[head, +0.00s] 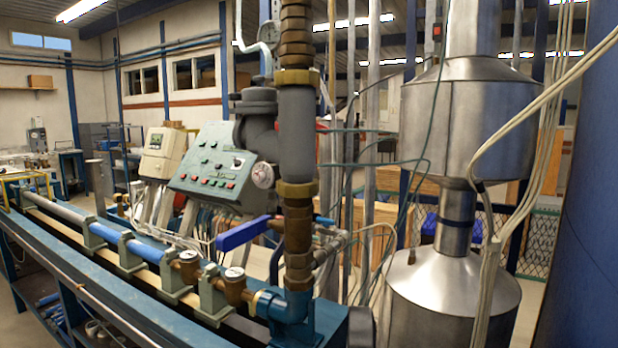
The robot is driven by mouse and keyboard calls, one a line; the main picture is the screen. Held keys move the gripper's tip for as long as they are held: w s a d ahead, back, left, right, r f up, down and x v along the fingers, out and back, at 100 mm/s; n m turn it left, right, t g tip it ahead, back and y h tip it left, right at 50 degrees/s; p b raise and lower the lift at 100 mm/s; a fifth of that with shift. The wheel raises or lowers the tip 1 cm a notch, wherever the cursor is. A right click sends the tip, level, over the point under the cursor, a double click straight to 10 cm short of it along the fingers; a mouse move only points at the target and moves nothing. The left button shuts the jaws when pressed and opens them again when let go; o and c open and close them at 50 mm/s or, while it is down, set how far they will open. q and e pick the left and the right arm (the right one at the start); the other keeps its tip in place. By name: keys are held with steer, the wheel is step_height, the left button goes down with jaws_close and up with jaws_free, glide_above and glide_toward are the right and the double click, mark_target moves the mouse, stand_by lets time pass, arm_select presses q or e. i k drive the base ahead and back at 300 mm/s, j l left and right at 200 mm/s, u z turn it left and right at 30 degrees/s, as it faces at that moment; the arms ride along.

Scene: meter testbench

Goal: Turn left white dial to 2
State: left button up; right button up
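A green control panel (213,165) stands at the middle left, behind the test bench. A white round dial (263,175) sits at its lower right edge, and its markings are too small to read. A smaller white dial or knob (237,161) is on the panel face, to the left of it; its setting is also unreadable. Two brass meters with white round faces sit on the bench line, a left one (189,257) and a right one (235,274). I cannot tell which of these is the task's left white dial. Neither of my grippers is in view.
A thick brass and grey vertical pipe (297,140) stands just right of the panel. A blue lever handle (242,233) sticks out below it. Large steel vessels (455,130) and hanging cables fill the right. A cream box with a display (163,152) stands left of the panel.

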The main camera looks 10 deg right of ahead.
mark_target(258, 176)
steer(key=i+j+z, duration=0.15)
steer(key=j+z, duration=0.2)
steer(key=i+j+z, duration=0.1)
steer(key=j+z, duration=0.2)
steer(key=i+j+z, duration=0.1)
steer(key=j+z, duration=0.2)
steer(key=j, duration=0.65)
steer(key=j+z, duration=0.25)
steer(key=j, duration=2.45)
